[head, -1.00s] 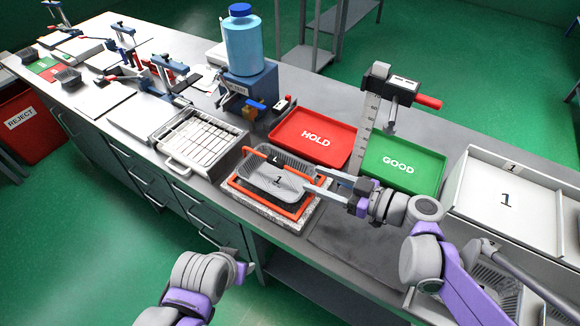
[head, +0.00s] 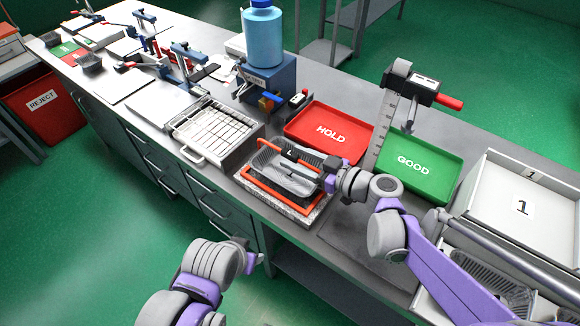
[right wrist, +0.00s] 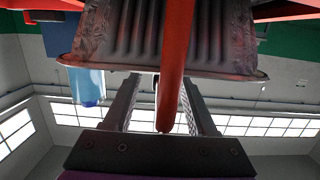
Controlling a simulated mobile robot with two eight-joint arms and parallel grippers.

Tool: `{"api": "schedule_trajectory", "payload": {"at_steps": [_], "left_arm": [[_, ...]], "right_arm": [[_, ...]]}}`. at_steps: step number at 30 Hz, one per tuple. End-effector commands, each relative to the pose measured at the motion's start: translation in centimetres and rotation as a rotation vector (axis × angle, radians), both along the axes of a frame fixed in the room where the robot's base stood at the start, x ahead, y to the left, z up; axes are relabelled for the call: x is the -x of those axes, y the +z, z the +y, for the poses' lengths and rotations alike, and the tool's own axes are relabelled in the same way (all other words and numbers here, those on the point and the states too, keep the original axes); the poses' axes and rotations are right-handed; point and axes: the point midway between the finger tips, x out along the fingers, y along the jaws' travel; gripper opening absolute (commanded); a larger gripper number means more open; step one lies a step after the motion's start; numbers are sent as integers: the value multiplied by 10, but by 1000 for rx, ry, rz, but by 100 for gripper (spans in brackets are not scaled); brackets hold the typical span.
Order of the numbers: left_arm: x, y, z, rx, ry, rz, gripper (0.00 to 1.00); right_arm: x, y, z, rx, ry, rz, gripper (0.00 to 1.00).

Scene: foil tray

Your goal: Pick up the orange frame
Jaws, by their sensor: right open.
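The orange frame (head: 275,193) lies on a pale speckled block at the front of the bench, with a raised orange bar across it. A ribbed grey foil tray (head: 268,158) sits inside it. My right gripper (head: 287,168) reaches in from the right over the tray, at the raised bar. In the right wrist view an orange bar (right wrist: 177,45) runs between the two open fingers (right wrist: 160,92), and the foil tray (right wrist: 110,40) is behind it. Contact with the bar cannot be told. My left gripper (head: 252,256) hangs off the bench's front edge, its fingers unclear.
A red HOLD tray (head: 356,150) and a green GOOD tray (head: 440,178) lie behind the frame. A height gauge (head: 385,130) stands between them. A white gridded box (head: 205,150) is to the left. A white bin (head: 480,205) is at the right.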

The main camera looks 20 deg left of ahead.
Motion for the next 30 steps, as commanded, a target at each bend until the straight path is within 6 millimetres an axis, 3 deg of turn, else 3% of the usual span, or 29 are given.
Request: {"api": "schedule_trajectory", "payload": {"at_steps": [3,13,30], "left_arm": [[0,0,0,0,0,0,50],[0,0,0,0,0,0,50],[0,0,0,0,0,0,50]], "right_arm": [[0,0,-1,0,0,0,58],[0,0,-1,0,0,0,0],[0,0,-1,0,0,0,0]]}}
